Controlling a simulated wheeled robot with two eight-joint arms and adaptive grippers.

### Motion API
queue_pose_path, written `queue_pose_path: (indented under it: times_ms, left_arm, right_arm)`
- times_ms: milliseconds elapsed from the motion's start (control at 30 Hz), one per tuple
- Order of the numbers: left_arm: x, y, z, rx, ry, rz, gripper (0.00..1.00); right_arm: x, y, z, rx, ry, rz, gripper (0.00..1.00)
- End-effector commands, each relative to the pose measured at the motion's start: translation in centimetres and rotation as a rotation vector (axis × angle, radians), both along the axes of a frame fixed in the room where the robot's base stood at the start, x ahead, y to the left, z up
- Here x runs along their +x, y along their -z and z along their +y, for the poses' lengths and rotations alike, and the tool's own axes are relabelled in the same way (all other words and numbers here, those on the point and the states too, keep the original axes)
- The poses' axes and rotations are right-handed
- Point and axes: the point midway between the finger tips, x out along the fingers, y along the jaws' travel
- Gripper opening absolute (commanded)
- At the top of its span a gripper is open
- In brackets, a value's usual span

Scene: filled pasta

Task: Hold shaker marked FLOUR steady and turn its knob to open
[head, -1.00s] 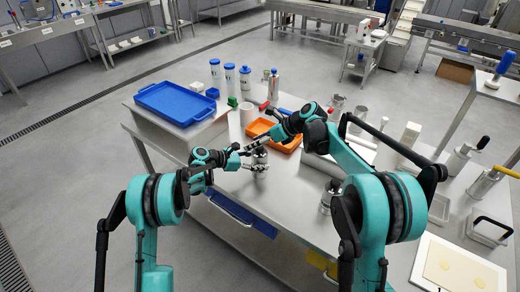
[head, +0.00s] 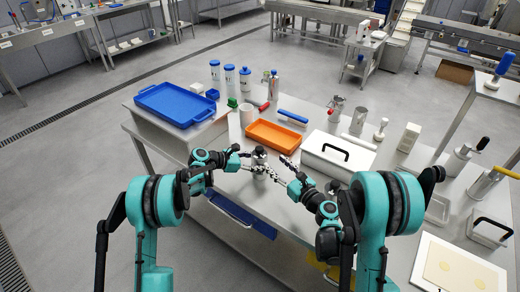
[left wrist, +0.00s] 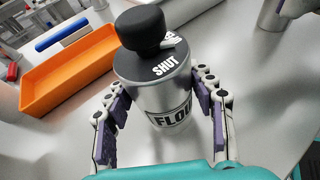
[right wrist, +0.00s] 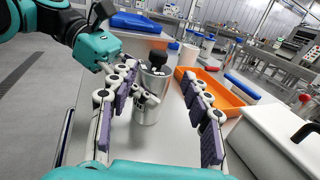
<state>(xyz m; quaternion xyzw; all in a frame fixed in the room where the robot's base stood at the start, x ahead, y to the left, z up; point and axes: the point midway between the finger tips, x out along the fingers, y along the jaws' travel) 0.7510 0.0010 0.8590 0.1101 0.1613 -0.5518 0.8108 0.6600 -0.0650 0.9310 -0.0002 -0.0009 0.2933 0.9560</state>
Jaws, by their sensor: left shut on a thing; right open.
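The steel FLOUR shaker (left wrist: 162,103) stands upright on the steel table, with a dark lid and a black knob (left wrist: 142,26). The lid reads SHUT beside the knob; another word there is partly hidden. My left gripper (head: 254,163) is shut around the shaker's body, with one finger on each side in the left wrist view. My right gripper (head: 279,168) is open and empty, just right of the shaker. In the right wrist view the shaker (right wrist: 148,108) stands ahead between the spread fingers, and its knob (right wrist: 158,53) shows above my left gripper's fingers.
An orange tray (head: 249,139) lies behind the shaker, with a white lidded box (head: 312,162) to the right. A blue tray (head: 138,98) is at the left. Blue-lidded shakers (head: 230,83), a green block (head: 232,102) and a white cup (head: 247,108) stand behind.

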Motion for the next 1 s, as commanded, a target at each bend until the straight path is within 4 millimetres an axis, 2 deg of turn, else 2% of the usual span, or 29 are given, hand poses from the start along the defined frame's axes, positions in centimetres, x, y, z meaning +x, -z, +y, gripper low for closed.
queue_pose_path:
  times_ms: [300,500,700,933,967,1000]
  left_arm:
    - [0.0,0.0,0.0,0.0,0.0,0.0,0.14]
    - [0.0,0.0,0.0,0.0,0.0,0.0,0.14]
    - [0.0,0.0,0.0,0.0,0.0,0.0,0.14]
    - [0.0,0.0,0.0,0.0,0.0,0.0,0.14]
    - [0.0,0.0,0.0,0.0,0.0,0.0,0.14]
    - [0.0,0.0,0.0,0.0,0.0,0.0,0.14]
  right_arm:
    - [5.3,0.0,3.8,0.0,-0.006,0.001,0.48]
    - [7.8,0.0,5.5,0.0,-0.005,0.001,0.48]
    - [8.8,0.0,6.2,0.0,-0.004,0.001,0.48]
    - [8.9,0.0,6.2,0.0,-0.004,0.001,0.48]
    - [8.9,0.0,6.2,0.0,-0.004,0.001,0.46]
    - [8.9,0.0,6.2,0.0,-0.004,0.001,0.35]
